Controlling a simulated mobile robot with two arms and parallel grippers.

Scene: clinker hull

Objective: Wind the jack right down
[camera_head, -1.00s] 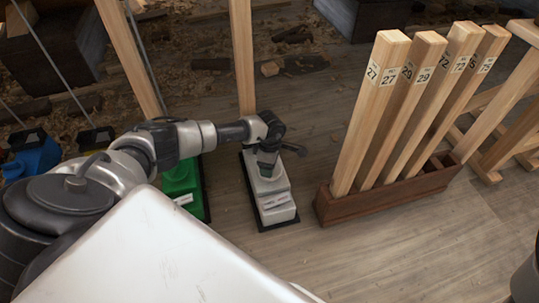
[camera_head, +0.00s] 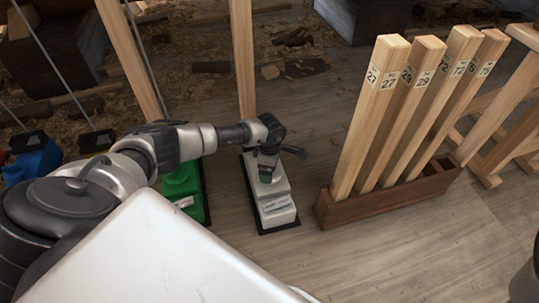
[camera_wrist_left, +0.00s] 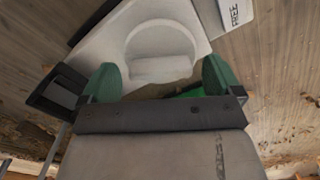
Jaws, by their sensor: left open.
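A pale grey-white jack (camera_head: 277,212) stands on a dark base pad on the plank floor, with a label on its front. My left gripper (camera_head: 267,172) is open over the jack's upper part. In the left wrist view its green fingertips (camera_wrist_left: 160,77) are spread on either side of the jack's pale top (camera_wrist_left: 160,38), which has a rounded hollow. I cannot tell whether they touch it. A short dark bar (camera_head: 293,151) sticks out to the right by the gripper; I cannot tell whether it belongs to the jack. My right gripper is out of view.
A green jack (camera_head: 183,187) stands close on the left, partly behind my arm. A blue one (camera_head: 33,158) is farther left. A brown wooden rack (camera_head: 345,211) holding several numbered posts stands to the right. Wooden props rise behind. Bare floor lies in front.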

